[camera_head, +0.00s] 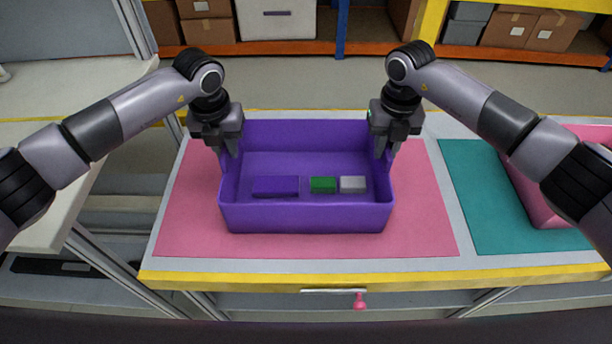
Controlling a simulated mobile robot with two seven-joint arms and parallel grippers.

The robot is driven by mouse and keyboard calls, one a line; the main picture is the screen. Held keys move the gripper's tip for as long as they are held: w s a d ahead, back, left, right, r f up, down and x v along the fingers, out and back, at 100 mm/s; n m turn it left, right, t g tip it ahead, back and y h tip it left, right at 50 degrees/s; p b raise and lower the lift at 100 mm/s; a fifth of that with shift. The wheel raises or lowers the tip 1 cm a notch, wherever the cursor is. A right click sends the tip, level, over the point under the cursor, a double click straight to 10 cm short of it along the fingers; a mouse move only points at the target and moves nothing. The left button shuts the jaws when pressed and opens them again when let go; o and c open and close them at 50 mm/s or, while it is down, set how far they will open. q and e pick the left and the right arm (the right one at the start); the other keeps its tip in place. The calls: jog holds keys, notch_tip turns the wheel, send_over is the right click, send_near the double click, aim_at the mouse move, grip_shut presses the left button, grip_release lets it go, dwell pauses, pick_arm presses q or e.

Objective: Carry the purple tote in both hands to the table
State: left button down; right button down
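The purple tote (306,218) is upright over a pink mat (425,225) on the grey, yellow-edged table (300,278). I cannot tell for sure whether its base touches the mat. Inside it are a purple block (275,187), a green block (323,185) and a light grey block (352,184). My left gripper (232,150) points down at the tote's left side wall. My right gripper (381,151) points down at its right side wall. Both fingertips overlap the rims, and the gap between the fingers is hidden, so their grip is unclear.
A teal mat (480,205) lies to the right, with a pink container (535,190) on it, partly behind my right arm. A pale worktop (60,90) is at left. Shelves with cardboard boxes (515,28) stand at the back beyond open floor (310,85).

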pick_arm(q)
jog(key=shift+r, duration=0.15)
pick_arm(e)
jog(key=shift+r, duration=0.15)
